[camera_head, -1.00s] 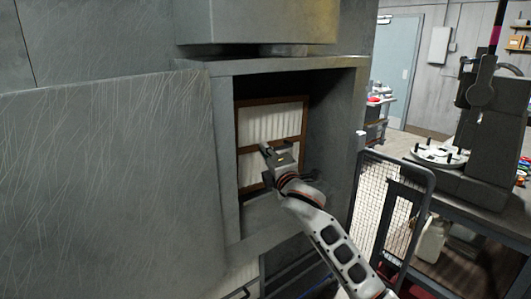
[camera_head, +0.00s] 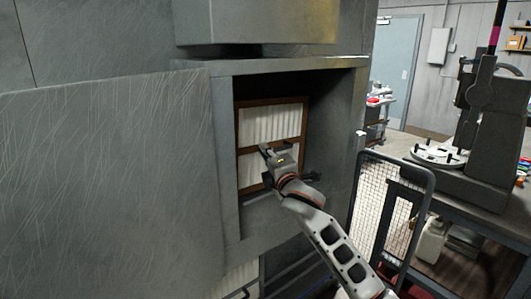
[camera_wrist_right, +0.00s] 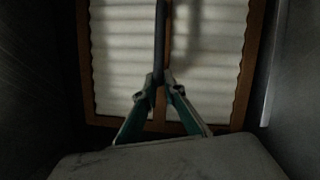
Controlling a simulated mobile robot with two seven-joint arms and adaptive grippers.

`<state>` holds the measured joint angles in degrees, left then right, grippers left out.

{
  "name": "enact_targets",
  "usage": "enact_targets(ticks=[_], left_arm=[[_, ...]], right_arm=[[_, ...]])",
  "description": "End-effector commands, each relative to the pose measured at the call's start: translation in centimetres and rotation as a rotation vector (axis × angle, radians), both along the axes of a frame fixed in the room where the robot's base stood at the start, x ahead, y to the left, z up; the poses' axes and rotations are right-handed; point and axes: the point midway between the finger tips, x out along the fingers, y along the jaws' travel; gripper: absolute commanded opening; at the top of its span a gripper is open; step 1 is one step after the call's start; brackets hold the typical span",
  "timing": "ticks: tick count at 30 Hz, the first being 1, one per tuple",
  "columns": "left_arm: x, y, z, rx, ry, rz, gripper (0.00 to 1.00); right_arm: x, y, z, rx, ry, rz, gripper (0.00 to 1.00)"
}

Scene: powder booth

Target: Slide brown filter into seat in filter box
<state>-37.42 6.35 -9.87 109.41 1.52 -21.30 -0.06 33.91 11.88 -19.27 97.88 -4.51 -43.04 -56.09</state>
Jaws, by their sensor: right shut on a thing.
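The brown filter (camera_head: 272,123) has a brown frame with white pleats. It stands upright inside the grey filter box (camera_head: 228,150), toward the left of the opening. My right gripper (camera_head: 267,152) reaches into the box in front of it. In the right wrist view the filter (camera_wrist_right: 215,60) fills most of the picture, and the fingers of my right gripper (camera_wrist_right: 160,82) are closed together at a dark upright bar across its middle. Whether the filter is fully against the back of the box cannot be told. My left gripper is not in view.
A large grey door panel (camera_head: 110,190) stands at the left of the box opening. A mesh-panelled cart frame (camera_head: 385,205) is close to my right arm. A workbench with a dark machine (camera_head: 485,125) is at the right.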

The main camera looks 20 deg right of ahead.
Motion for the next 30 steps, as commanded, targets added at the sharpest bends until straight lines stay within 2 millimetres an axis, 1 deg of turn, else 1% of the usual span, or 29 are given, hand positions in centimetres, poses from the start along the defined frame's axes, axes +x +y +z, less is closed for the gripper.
enact_targets(ticks=[20, 30], left_arm=[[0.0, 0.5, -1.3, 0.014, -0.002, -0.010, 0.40], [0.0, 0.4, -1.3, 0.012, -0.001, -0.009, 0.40]], right_arm=[[0.0, 0.0, -2.3, 0.000, -0.002, 0.000, 0.00], [0.0, 0.0, -2.4, 0.000, -0.001, 0.000, 0.00]])
